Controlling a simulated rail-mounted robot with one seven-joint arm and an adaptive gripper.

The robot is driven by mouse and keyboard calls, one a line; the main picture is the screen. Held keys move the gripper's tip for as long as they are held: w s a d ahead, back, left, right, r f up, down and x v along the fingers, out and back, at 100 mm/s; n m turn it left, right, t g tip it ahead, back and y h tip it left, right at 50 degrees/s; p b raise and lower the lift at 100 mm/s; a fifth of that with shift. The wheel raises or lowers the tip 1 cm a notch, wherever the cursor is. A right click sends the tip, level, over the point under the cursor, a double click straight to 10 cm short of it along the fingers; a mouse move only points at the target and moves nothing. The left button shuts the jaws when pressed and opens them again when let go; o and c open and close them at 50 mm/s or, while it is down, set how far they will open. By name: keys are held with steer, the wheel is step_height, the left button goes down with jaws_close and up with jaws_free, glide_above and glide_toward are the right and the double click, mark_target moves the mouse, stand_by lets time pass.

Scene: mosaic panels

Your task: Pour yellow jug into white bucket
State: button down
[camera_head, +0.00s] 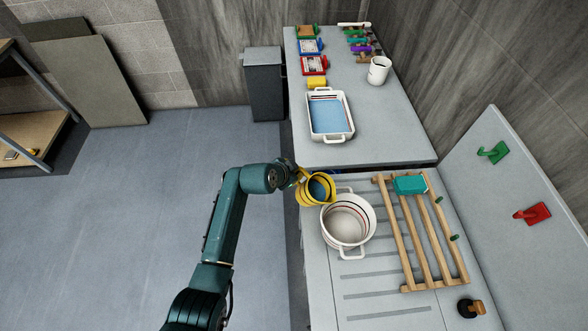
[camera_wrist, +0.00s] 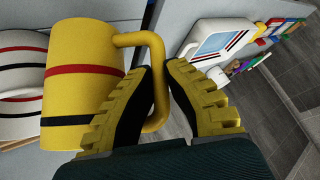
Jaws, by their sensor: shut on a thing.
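The yellow jug (camera_head: 317,191) has dark and red bands and holds blue liquid; it also shows in the wrist view (camera_wrist: 85,75). My gripper (camera_head: 296,178) is shut on the jug's handle, and its ridged yellow fingers close around the handle in the wrist view (camera_wrist: 160,100). The white bucket (camera_head: 347,222) stands on the grooved grey counter, just right of and below the jug in the head view. The bucket has two side handles and dark and red bands, and its visible inside looks empty. Part of it shows at the left of the wrist view (camera_wrist: 22,85).
A wooden rack (camera_head: 410,250) with a teal block (camera_head: 409,184) lies right of the bucket. A white tray of blue liquid (camera_head: 329,115) and a white mug (camera_head: 379,70) stand on the far counter. Green (camera_head: 493,152) and red (camera_head: 532,214) hooks are on the right panel.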

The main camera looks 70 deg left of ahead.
mark_target(306, 173)
steer(key=shift+w+d+r, duration=0.1)
steer(key=shift+r, duration=0.35)
steer(key=shift+w+d+r+p, duration=0.2)
steer(key=shift+r+p, duration=0.45)
steer(key=shift+p, duration=0.3)
steer(key=shift+w+d+r+m+g+y+p, duration=0.3)
steer(key=shift+d+r+y+p, duration=0.15)
steer(key=shift+r+p, duration=0.2)
steer(key=shift+w+d+r+m+g+y+p, duration=0.2)
steer(key=shift+w+d+r+g+y+p, duration=0.15)
steer(key=shift+d+r+p, duration=0.25)
steer(key=shift+w+d+r+m+g+y, duration=0.15)
steer(key=shift+w+d+m+g+y, duration=0.2)
steer(key=shift+y, duration=0.25)
steer(key=shift+w+d+r+m+y, duration=0.15)
steer(key=shift+d+r+m+y, duration=0.15)
steer(key=shift+r, duration=0.2)
steer(key=shift+w+d+r+m+y, duration=0.1)
steer(key=shift+w+d+r+y, duration=0.1)
steer(key=shift+r+y, duration=0.25)
steer(key=shift+d+b, duration=0.15)
steer(key=shift+b, duration=0.2)
steer(key=shift+w+d+r+m+g+y+b, duration=0.2)
steer(key=shift+w+d+g+y+b, duration=0.3)
steer(key=shift+b, duration=0.5)
